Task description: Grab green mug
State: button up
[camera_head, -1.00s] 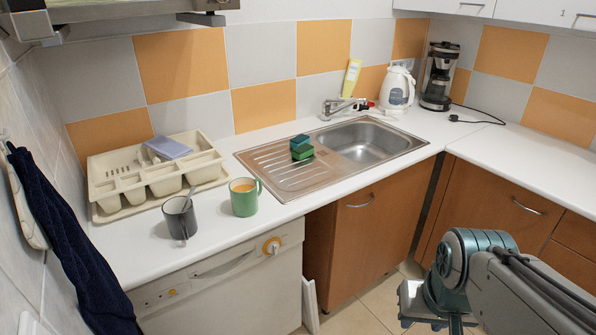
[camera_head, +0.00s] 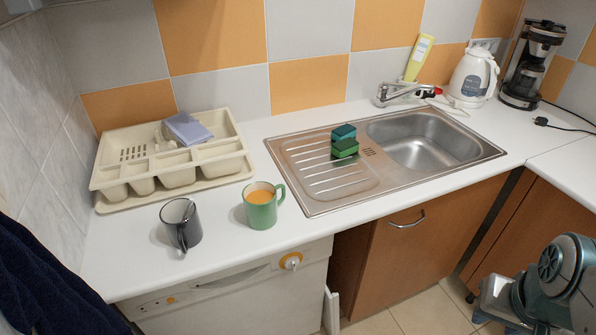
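The green mug (camera_head: 262,208) stands upright on the white counter (camera_head: 225,262), between the dark grey mug and the sink's drainboard. It holds an orange drink, and its handle points to the upper right. The dark grey mug (camera_head: 181,224) stands to its left, a short gap away, with its handle toward the front. My arm shows at the lower right, low in front of the cabinets and well away from the green mug. The fingers of my gripper cannot be made out in this view.
A beige dish rack (camera_head: 120,180) with a folded blue cloth stands at the back left. The steel sink (camera_head: 300,190) with two sponges (camera_head: 344,142) lies to the right of the mug. A kettle (camera_head: 471,78) and coffee maker (camera_head: 530,65) stand at the back right. A dark towel hangs at left.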

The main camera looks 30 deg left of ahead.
aim_at(261, 203)
jog(key=u, duration=0.45)
jog(key=i, duration=0.65)
jog(key=u, duration=1.1)
jog(key=i, duration=0.25)
jog(key=u, duration=0.15)
